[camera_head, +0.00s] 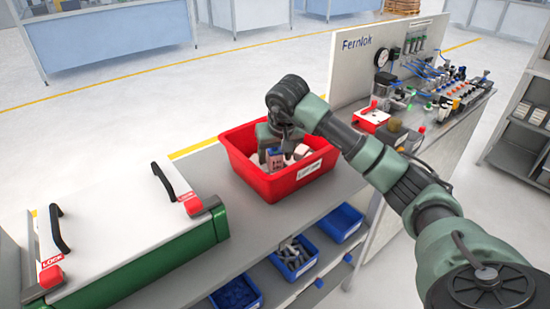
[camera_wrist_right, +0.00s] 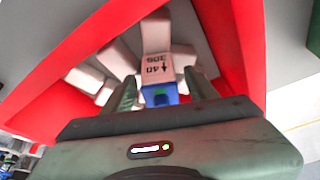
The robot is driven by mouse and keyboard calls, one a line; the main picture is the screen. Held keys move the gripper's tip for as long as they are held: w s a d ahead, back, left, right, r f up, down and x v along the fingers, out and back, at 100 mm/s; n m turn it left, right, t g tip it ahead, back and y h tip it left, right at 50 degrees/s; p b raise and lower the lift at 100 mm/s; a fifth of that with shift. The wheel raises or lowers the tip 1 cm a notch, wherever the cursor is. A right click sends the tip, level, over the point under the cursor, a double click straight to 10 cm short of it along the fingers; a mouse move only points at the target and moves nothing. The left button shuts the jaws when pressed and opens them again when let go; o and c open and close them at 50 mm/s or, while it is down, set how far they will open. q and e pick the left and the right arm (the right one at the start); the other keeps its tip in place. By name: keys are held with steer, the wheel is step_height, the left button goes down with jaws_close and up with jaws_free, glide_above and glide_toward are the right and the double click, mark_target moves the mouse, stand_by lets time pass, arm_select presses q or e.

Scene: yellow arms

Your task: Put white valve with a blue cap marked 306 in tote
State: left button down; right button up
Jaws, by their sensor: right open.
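The red tote (camera_head: 283,187) stands on the grey bench, and its red wall (camera_wrist_right: 72,48) also shows in the wrist view. The white valve (camera_wrist_right: 156,42) with a blue cap (camera_wrist_right: 160,95) and upside-down black marking 306 lies inside the tote among other white pieces. My right gripper (camera_head: 273,158) reaches down into the tote. In the wrist view its two fingers (camera_wrist_right: 163,92) are open, one on each side of the valve near the blue cap. I cannot tell whether they touch it. My left gripper is out of view.
Several white pieces (camera_wrist_right: 87,78) lie in the tote. A green case with a white lid (camera_head: 125,215) stands to the left. A Fernlok panel (camera_head: 365,60) with fittings stands to the right. Blue bins (camera_head: 295,258) sit on the shelf below the bench.

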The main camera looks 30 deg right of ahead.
steer(key=b+v, duration=0.1)
steer(key=v, duration=0.9)
steer(key=shift+s+r, duration=0.15)
steer(key=shift+r, duration=0.15)
steer(key=shift+f, duration=0.1)
